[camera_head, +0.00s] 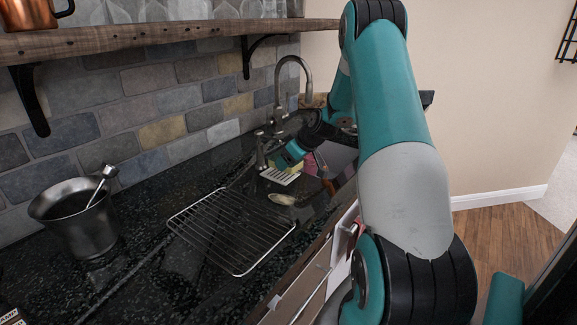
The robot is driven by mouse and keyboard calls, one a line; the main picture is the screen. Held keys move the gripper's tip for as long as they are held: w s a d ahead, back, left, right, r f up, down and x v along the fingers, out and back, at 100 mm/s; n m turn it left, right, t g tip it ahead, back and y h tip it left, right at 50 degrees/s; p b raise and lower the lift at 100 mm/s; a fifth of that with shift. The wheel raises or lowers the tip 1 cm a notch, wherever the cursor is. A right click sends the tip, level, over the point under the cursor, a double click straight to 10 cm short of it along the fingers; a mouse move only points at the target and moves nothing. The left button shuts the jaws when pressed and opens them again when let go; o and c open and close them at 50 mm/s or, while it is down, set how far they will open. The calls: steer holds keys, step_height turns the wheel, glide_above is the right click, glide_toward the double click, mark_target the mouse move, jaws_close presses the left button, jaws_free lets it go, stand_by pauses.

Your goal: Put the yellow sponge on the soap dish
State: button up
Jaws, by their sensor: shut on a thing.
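My gripper (289,158) is at the far end of the counter, beside the sink area, at the end of my teal arm. It is shut on the yellow sponge (297,168), of which only a small yellow part shows below and beside the jaws. The white ribbed soap dish (279,177) lies on the dark counter just below the sponge. The sponge is over or right at the back edge of the dish. I cannot tell whether they touch.
A wire rack (232,230) lies on the counter in front. A small pale brush-like item (281,199) lies between rack and dish. A tall faucet (293,72) stands behind, with a soap-dispenser-like post (260,150) left of the dish.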

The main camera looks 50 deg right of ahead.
step_height(320, 180, down, 3)
steer(key=shift+w+p, duration=0.1)
steer(key=shift+p, duration=0.5)
steer(key=shift+f, duration=0.3)
steer(key=shift+f, duration=0.2)
steer(key=o, duration=0.9)
steer(key=shift+r, duration=0.1)
steer(key=shift+o, duration=0.2)
